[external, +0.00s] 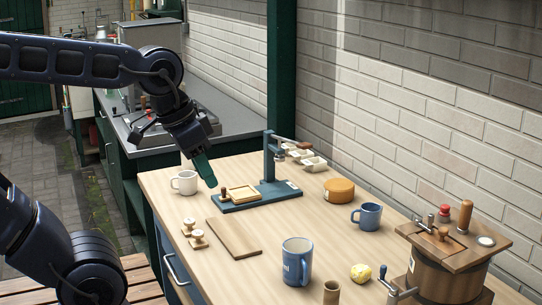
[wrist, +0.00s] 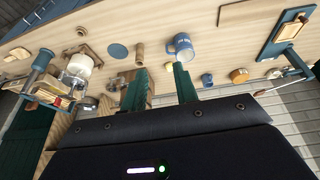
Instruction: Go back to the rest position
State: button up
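My gripper (external: 207,174) hangs above the far left part of the wooden table (external: 185,265), between the white mug and the blue-green press stand (external: 240,203). In the wrist view my gripper (wrist: 159,72) shows two green fingers held apart with nothing gripped between them. In the external view the fingers overlap, so their gap does not show there. The wrist view shows the table (wrist: 225,45) along the top of the picture, with the wall below.
Close to my gripper are a white mug (external: 184,183) and the stand's upright post (external: 268,160). A brick wall (external: 430,110) bounds the right.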

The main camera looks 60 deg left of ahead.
jog(key=shift+s+a+r+y, duration=0.2)
jog(key=shift+s+y, duration=0.1)
jog(key=shift+s, duration=0.05)
